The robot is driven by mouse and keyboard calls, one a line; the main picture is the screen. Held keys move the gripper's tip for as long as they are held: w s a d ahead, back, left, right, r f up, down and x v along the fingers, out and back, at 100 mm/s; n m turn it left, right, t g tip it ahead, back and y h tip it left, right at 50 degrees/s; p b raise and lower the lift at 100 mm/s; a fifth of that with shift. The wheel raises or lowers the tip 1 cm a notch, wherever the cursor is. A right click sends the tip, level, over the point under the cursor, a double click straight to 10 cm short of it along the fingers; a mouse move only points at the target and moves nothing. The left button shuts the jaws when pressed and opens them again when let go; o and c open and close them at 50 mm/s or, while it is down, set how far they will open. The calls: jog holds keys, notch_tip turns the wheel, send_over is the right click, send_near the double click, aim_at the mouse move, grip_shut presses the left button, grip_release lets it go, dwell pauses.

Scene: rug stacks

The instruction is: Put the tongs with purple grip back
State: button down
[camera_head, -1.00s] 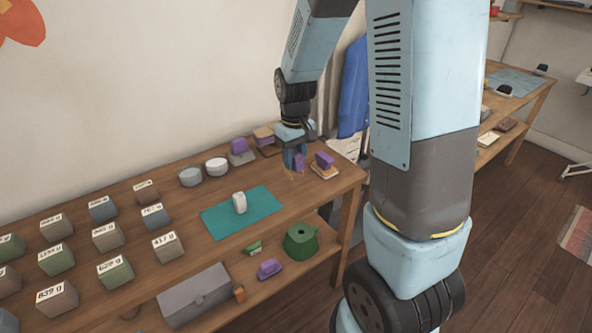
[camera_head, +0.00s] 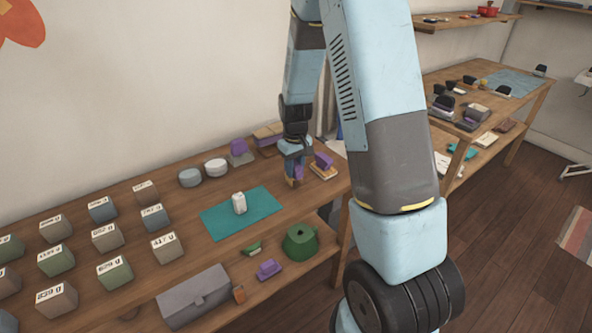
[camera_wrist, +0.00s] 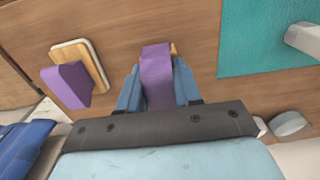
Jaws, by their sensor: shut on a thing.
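The tongs with purple grip (camera_wrist: 157,78) are between the two blue fingers of my gripper (camera_wrist: 157,88) in the wrist view. A broad purple face shows, with a small tan edge beside its far end. In the head view my gripper (camera_head: 294,172) is low over the back right of the wooden bench, with the purple grip (camera_head: 299,172) at its side and a tan tip (camera_head: 290,182) below. I cannot tell whether the tip touches the bench. My gripper is shut on the tongs. The fingers hide part of them.
A purple block on a wooden base (camera_head: 323,171) stands close right of my gripper. A purple-topped grey block (camera_head: 240,157) and two round tins (camera_head: 216,167) stand left. A teal mat (camera_head: 225,221) holds a white object (camera_head: 239,203). Labelled weight blocks (camera_head: 107,236) fill the bench's left.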

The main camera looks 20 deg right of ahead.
jog(key=shift+f, duration=0.55)
jog(key=shift+f, duration=0.1)
jog(key=c, duration=0.8)
grip_release()
